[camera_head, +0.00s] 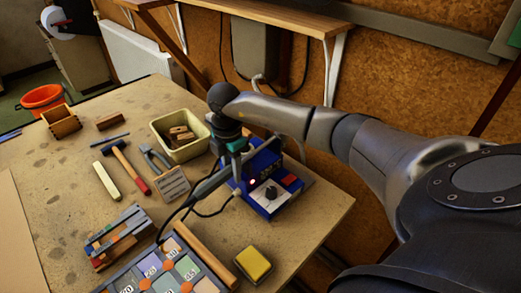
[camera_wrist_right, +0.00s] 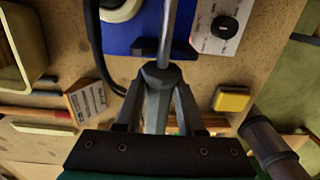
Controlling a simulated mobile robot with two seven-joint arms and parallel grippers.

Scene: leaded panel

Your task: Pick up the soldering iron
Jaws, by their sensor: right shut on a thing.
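My right gripper (camera_wrist_right: 162,78) reaches over the blue soldering station (camera_head: 262,182) and is shut on the soldering iron. In the right wrist view the iron (camera_wrist_right: 177,32) is a slim grey rod running up from between the fingertips, over the blue station (camera_wrist_right: 128,38). In the head view my right gripper (camera_head: 236,160) sits at the station's left side and partly hides the iron. A black cable (camera_wrist_right: 99,55) loops beside the fingers. My left gripper is not in view.
The leaded panel with coloured glass (camera_head: 163,272) lies at the front. A yellow sponge (camera_head: 253,265) lies near the table's front right edge.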

